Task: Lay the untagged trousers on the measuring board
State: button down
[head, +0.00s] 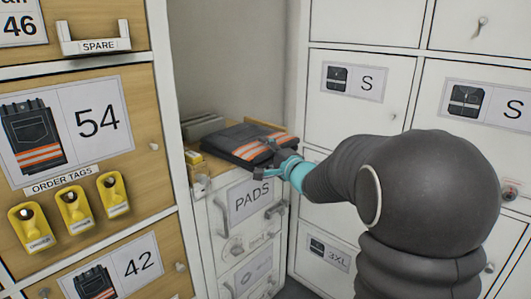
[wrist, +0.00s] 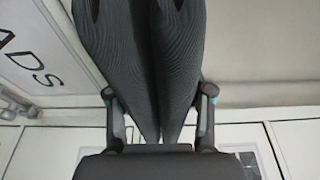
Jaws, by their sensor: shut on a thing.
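Folded dark trousers (head: 238,140) with orange and pale reflective stripes are at the top of the cabinet labelled PADS. My gripper (head: 280,158) is shut on their near right edge. I cannot tell whether they rest on the top or hang just above it. In the wrist view the dark ribbed cloth of the trousers (wrist: 160,60) fills the middle, pinched between the two fingers of my gripper (wrist: 160,120). No tag shows on the visible part of the trousers. I cannot make out the measuring board; the trousers cover most of the cabinet top.
The PADS cabinet (head: 232,222) has knobs and handles on its front. Grey items (head: 203,126) stand behind the trousers at left. Wooden lockers marked 54 (head: 98,120) and 42, with yellow order tags (head: 75,207), are left. White lockers marked S (head: 368,84) are right.

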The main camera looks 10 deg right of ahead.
jog(key=c, duration=0.9)
grip_release()
jog(key=shift+f, duration=0.15)
jog(key=o, duration=0.5)
